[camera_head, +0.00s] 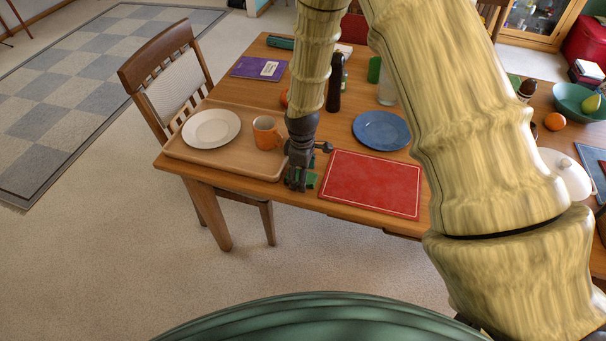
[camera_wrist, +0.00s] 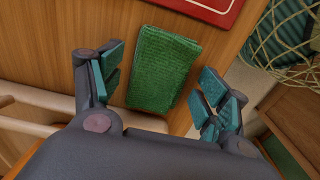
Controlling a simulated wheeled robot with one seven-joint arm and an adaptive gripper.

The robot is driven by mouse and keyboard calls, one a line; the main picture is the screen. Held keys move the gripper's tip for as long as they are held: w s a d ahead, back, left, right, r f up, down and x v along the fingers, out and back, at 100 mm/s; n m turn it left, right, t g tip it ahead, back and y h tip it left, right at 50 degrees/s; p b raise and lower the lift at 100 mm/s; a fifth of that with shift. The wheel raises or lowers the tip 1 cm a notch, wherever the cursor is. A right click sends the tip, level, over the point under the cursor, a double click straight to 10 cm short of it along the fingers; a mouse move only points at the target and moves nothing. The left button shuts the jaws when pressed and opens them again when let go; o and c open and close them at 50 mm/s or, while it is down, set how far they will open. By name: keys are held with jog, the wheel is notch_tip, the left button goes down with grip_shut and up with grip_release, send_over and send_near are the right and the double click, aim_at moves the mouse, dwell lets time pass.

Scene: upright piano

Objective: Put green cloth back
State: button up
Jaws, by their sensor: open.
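The green cloth (camera_wrist: 163,68) lies folded and flat on the wooden table in the wrist view, ahead of my gripper and between its fingers. In the head view only a bit of the green cloth (camera_head: 312,179) shows beside my gripper, which hides the rest. My gripper (camera_head: 298,182) points down over the table's front edge, between the wooden tray and the red placemat. In the wrist view my gripper (camera_wrist: 158,92) is open, its teal finger pads apart with nothing held between them.
A wooden tray (camera_head: 185,150) with a white plate (camera_head: 211,129) and orange mug (camera_head: 267,133) lies left of my gripper. A red placemat (camera_head: 372,184) lies to the right, with a blue plate (camera_head: 381,130) behind it. A chair (camera_head: 170,85) stands at the table's left.

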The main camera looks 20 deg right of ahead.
notch_tip(320, 180, up, 12)
jog(key=b, duration=0.2)
dwell(0.5)
dwell(0.4)
